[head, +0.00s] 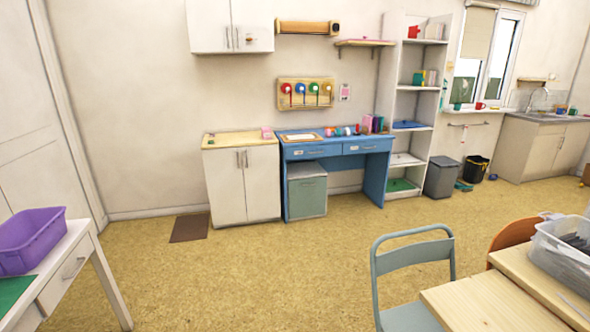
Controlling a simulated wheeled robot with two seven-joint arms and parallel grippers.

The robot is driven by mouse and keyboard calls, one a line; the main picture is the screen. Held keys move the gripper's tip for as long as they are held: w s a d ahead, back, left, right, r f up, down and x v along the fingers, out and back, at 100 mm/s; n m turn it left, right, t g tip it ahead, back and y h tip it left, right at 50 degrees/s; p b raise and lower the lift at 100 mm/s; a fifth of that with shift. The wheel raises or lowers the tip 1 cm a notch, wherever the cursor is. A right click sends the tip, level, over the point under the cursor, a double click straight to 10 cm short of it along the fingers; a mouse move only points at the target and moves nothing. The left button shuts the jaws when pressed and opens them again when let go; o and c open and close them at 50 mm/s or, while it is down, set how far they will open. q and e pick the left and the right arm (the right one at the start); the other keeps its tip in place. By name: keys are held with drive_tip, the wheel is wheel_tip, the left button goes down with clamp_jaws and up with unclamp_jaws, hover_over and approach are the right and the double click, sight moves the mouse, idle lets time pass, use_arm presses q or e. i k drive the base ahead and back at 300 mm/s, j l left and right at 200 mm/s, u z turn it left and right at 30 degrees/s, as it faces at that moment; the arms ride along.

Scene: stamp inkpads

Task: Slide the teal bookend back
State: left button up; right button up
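A small teal-green block (418,78) stands at the left end of a short row of upright books (430,77) on a middle shelf of the tall white shelf unit (412,104). On the blue desk (331,147), upright pink (367,123) and dark teal (378,124) items stand at the right end. Both are too small to tell which, if either, is the teal bookend. Neither of my grippers is in view.
Open floor (240,265) lies before the desk. A grey-blue chair (412,262) and a wooden table (500,300) stand front right. A white table with a purple bin (30,240) stands front left. Grey (440,177) and black (475,169) bins stand right of the shelf unit.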

sight(418, 79)
drive_tip(key=i+j, duration=0.15)
drive_tip(key=i, duration=1.05)
drive_tip(key=i+j, duration=0.15)
drive_tip(key=i, duration=1.05)
drive_tip(key=i+z, duration=0.75)
drive_tip(key=i+j+z, duration=0.35)
drive_tip(key=i, duration=0.15)
drive_tip(key=i+l+z, duration=0.2)
drive_tip(key=i+z, duration=1)
drive_tip(key=i+u, duration=0.15)
drive_tip(key=i, duration=0.3)
drive_tip(key=i+l+u, duration=0.15)
drive_tip(key=i, duration=0.35)
drive_tip(key=i+l+u, duration=0.1)
drive_tip(key=i, duration=0.35)
